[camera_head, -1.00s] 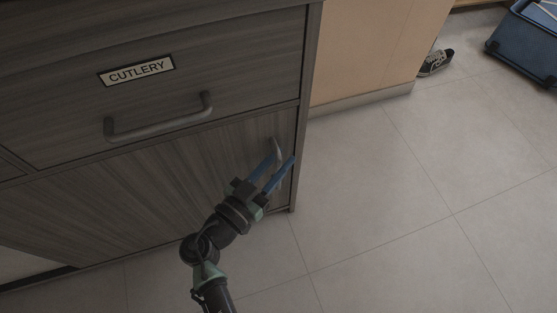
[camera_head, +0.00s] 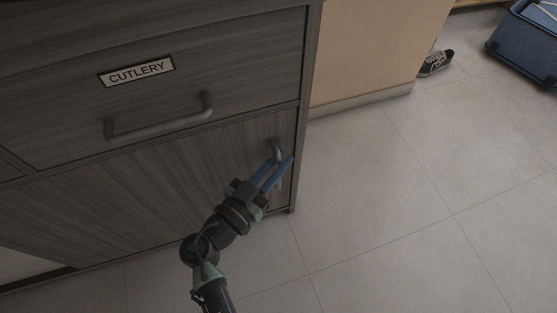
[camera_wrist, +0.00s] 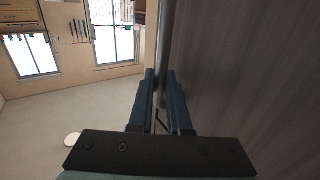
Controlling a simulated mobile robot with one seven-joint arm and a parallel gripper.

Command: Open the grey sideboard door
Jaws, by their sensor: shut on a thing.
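The grey sideboard door (camera_head: 190,170) is the wood-grain panel below the drawer, and it looks closed. Its curved metal handle (camera_head: 276,148) is near the door's upper right corner. My gripper (camera_head: 279,167) is at the handle, with its blue fingers close together and shut on it. In the wrist view the handle bar (camera_wrist: 163,50) runs up from between the two fingertips (camera_wrist: 160,78), and the door face (camera_wrist: 240,80) fills the right side. The gripped part of the handle is mostly hidden by the fingers.
Above the door is a drawer labelled CUTLERY (camera_head: 137,71) with its own handle (camera_head: 158,124). Tiled floor (camera_head: 400,210) is clear to the right. A dark shoe (camera_head: 436,62) and a blue bin (camera_head: 525,45) stand farther off at the upper right.

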